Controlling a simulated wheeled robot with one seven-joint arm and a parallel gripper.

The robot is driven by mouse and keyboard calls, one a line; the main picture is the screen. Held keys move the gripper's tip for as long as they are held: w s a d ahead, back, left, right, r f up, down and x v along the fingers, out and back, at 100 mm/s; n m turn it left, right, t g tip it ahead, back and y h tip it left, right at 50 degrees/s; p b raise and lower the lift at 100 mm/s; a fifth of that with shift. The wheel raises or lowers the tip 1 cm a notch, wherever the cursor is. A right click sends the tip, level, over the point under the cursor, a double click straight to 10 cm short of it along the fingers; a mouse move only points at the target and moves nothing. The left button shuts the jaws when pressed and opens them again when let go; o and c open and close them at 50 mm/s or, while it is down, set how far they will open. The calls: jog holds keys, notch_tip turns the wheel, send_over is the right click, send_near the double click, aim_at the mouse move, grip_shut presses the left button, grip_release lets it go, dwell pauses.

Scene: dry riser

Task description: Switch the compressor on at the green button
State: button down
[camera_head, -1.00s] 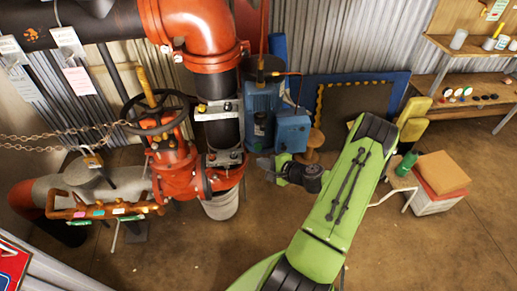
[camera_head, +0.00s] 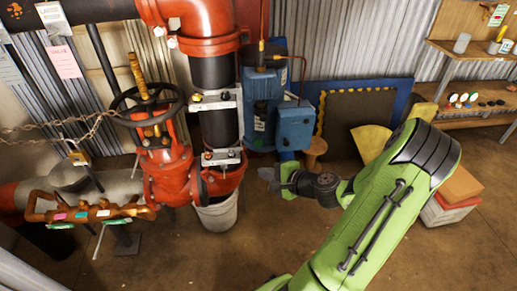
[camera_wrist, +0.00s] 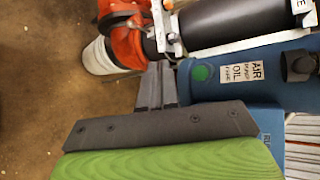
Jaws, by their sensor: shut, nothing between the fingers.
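The compressor is the blue upright cylinder (camera_head: 262,98) with a blue box (camera_head: 294,126) at its right, beside the black pipe. In the wrist view the blue cylinder (camera_wrist: 228,86) carries a round green button (camera_wrist: 201,74) next to a label reading AIR and OIL FREE. My gripper (camera_head: 268,178) is shut and empty, below and in front of the compressor in the head view. In the wrist view my gripper's fingertips (camera_wrist: 160,72) lie to the left of the green button, apart from it in the picture. I cannot tell the button clearly in the head view.
A red valve with a black handwheel (camera_head: 147,108) and a grey bucket (camera_head: 217,212) stand left of my gripper. Open floor (camera_head: 240,255) lies in front.

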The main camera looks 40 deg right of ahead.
aim_at(261, 145)
jog(key=shift+w, duration=0.1)
jog(key=w+d+p, duration=0.2)
jog(key=w+d, duration=0.3)
jog(key=w, duration=0.2)
jog(key=shift+w, duration=0.1)
dwell(2.0)
jog(key=shift+w+d, duration=0.25)
jog(key=shift+w, duration=0.05)
jog(key=shift+w+p, duration=0.1)
jog(key=shift+p, duration=0.2)
jog(key=shift+w+d+r, duration=0.25)
jog(key=shift+w+r, duration=0.2)
jog(key=shift+r, duration=0.1)
dwell(1.1)
jog(key=shift+s+a+f, duration=0.1)
jog(key=shift+s+f, duration=0.15)
jog(key=shift+s, duration=0.1)
jog(key=shift+s+a+f+b, duration=0.15)
jog(key=shift+s+a, duration=0.6)
jog(key=shift+s, duration=0.35)
jog(key=shift+s+a+f+b, duration=0.15)
jog(key=shift+s+a, duration=0.55)
jog(key=shift+s, duration=0.35)
